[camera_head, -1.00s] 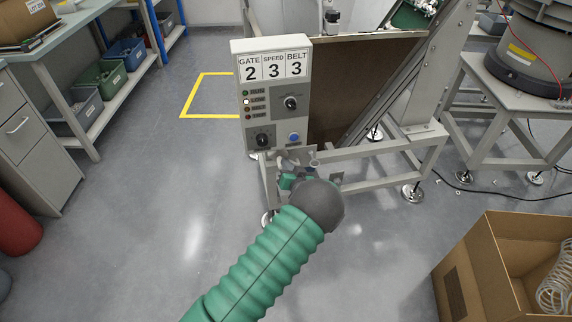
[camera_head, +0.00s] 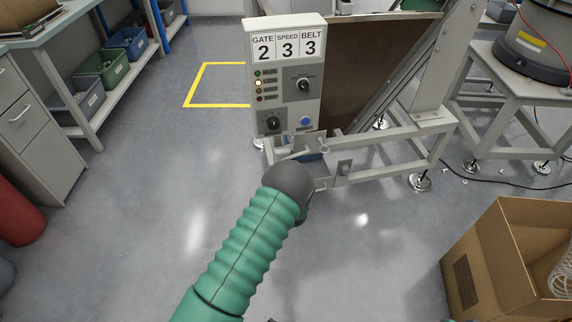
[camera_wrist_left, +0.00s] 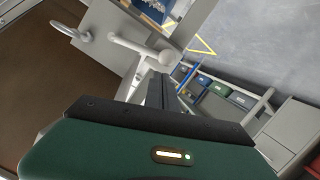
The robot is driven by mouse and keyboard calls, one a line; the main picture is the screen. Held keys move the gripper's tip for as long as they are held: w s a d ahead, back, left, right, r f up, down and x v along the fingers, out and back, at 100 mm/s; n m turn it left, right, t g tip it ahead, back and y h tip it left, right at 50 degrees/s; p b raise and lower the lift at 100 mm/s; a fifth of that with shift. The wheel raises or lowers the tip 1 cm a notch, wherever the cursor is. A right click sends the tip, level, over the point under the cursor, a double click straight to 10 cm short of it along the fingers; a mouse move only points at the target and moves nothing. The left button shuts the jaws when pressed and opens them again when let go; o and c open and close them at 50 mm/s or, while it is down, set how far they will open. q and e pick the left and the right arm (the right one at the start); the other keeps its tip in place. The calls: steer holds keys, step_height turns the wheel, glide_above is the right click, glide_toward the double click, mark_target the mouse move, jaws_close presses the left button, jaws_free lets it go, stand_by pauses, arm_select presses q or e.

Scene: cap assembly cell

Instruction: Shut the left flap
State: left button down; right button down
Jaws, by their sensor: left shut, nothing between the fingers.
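I cannot tell for certain which part is the left flap. The grey machine frame (camera_head: 385,167) has a control panel (camera_head: 288,105) reading GATE 2, SPEED 3, BELT 3, with a brown board (camera_head: 355,75) behind it. My left arm's grey wrist joint (camera_head: 290,183) is in front of the frame's lower left corner and hides the gripper in the head view. In the left wrist view my left gripper (camera_wrist_left: 163,85) is shut and empty. Beyond it are a pale lever (camera_wrist_left: 142,46) and a grey ring-shaped part (camera_wrist_left: 76,30); contact cannot be judged. My right gripper is not in view.
An open cardboard box (camera_head: 490,265) stands at the lower right, with a coil of pale tubing (camera_head: 562,275) in it. A bench with bins (camera_head: 105,68) and a drawer cabinet (camera_head: 35,135) are on the left. The floor between is clear, with yellow tape (camera_head: 215,105).

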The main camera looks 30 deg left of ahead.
arm_select(q)
steer(key=shift+a+f, duration=0.1)
steer(key=shift+f, duration=0.55)
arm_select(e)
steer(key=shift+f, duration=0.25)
arm_select(q)
steer(key=shift+s+f, duration=0.1)
steer(key=shift+f, duration=0.05)
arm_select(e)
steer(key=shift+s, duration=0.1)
